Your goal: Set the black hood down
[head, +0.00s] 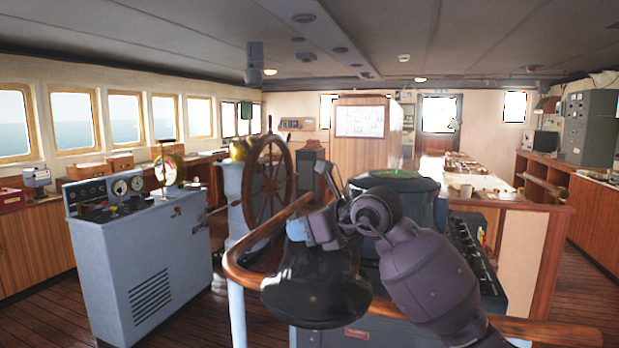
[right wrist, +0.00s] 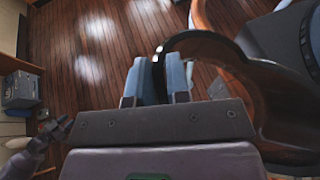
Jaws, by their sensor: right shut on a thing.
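The black hood (head: 315,285) is a glossy, dark bell-shaped cover. In the head view it hangs at the lower middle, in front of the console and the wooden rail. My right gripper (head: 312,230) is shut on its upper part. In the right wrist view the two blue-grey fingers (right wrist: 160,82) are close together, with the hood's dark curved edge (right wrist: 205,42) at and right of them. The fingers and my forearm hide part of the hood. My left gripper does not show clearly in either view.
A curved wooden rail (head: 240,275) runs around the dark console (head: 465,245). A grey control cabinet (head: 150,270) stands at left, with the wooden ship's wheel (head: 268,190) behind the rail. The plank floor (right wrist: 95,60) is open left of the fingers in the wrist view.

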